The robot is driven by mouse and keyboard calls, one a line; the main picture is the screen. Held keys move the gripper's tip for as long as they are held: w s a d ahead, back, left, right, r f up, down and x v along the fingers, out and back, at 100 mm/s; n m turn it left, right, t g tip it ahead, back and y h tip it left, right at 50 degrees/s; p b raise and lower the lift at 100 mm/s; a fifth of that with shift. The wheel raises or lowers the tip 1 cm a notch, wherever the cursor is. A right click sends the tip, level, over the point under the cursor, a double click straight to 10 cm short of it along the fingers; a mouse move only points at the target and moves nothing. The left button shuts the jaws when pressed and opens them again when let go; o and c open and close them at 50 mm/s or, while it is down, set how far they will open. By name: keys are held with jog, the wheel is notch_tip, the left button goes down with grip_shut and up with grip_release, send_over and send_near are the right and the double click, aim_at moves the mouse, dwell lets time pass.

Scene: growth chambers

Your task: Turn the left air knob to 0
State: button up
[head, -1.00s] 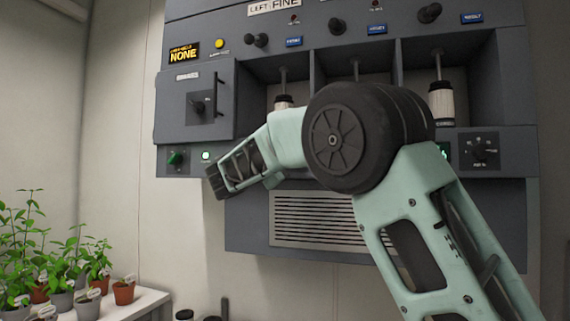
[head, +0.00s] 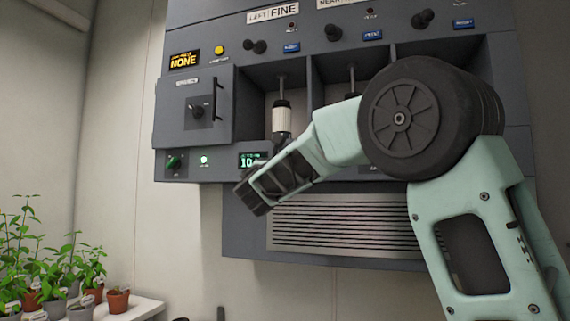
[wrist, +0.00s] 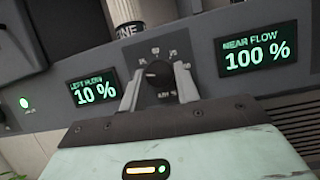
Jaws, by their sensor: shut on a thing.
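The left air knob (wrist: 160,75) is a dark knob on a dial with a printed scale, in the middle of the wrist view. My gripper (wrist: 158,80) is at the knob, its two pale fingers on either side of it and shut on it. The left flow display (wrist: 93,93) reads 10 % in green. In the head view the same display (head: 252,160) is partly hidden by my gripper (head: 262,172), and the knob itself is hidden behind my gripper and wrist.
A near flow display (wrist: 258,49) reads 100 %. A green-lit lamp (head: 204,160) and a small green knob (head: 174,161) sit left of the left display. A vent grille (head: 340,225) lies below the panel. Potted plants (head: 60,270) stand on a shelf at lower left.

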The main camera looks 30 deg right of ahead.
jog(key=shift+n+t+y, duration=0.6)
jog(key=shift+n+y, duration=0.2)
jog(key=shift+n, duration=1.5)
jog(key=shift+f, duration=0.1)
jog(key=o, duration=1)
jog(key=shift+c, duration=0.2)
jog(key=shift+s, duration=0.1)
jog(key=b+v, duration=0.3)
jog(key=v, duration=1.4)
jog(key=shift+s+b, duration=0.2)
jog(key=shift+b, duration=0.2)
